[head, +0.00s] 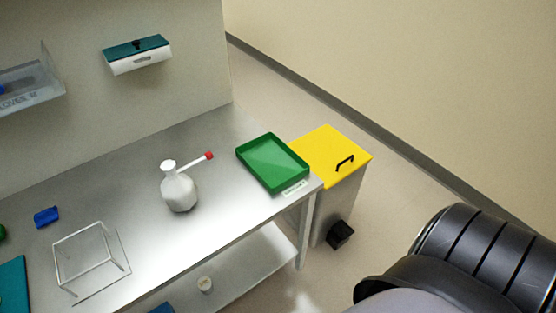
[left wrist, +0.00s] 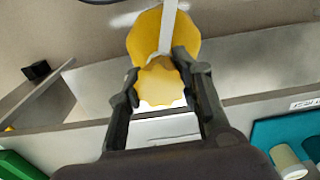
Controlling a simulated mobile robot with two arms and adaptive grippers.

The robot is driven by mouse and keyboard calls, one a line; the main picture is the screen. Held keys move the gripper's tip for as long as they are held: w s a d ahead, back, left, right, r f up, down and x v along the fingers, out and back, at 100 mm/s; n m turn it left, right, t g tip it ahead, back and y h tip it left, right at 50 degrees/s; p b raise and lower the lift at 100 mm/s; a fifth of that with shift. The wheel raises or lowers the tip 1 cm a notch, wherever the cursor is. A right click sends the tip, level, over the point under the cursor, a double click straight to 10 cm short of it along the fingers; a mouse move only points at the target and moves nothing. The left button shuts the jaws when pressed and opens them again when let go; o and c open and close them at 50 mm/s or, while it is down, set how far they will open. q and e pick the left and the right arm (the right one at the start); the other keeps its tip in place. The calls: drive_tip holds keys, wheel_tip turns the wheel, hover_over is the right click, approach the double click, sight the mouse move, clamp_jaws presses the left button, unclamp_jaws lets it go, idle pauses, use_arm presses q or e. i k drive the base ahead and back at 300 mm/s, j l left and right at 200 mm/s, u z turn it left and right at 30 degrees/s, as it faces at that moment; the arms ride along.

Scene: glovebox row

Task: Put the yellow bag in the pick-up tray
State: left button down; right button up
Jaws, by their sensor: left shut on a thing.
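The yellow bag (left wrist: 160,85) is between the fingers of my left gripper (left wrist: 157,70) in the left wrist view. The gripper is shut on it, and part of the bag bulges out beyond the fingertips. A pale strip runs across the upper part of the bag. A green tray (head: 272,163) with a small label on its front edge lies empty at the right end of the metal bench in the head view. Neither the bag nor my left gripper shows in the head view. My right gripper is in neither view.
A white wash bottle (head: 179,190) with a red-tipped spout stands left of the tray. A clear-framed box (head: 90,257) and a blue item (head: 46,217) are farther left. A yellow-lidded bin (head: 328,150) stands beyond the bench's right end. The bench (head: 140,210) has free room around the bottle.

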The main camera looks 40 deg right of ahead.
sight(266, 159)
drive_tip(key=l+z, duration=0.15)
drive_tip(key=l, duration=0.8)
drive_tip(key=i+l+z, duration=0.15)
drive_tip(key=l, duration=0.8)
drive_tip(key=k+l, duration=0.05)
drive_tip(key=k, duration=0.05)
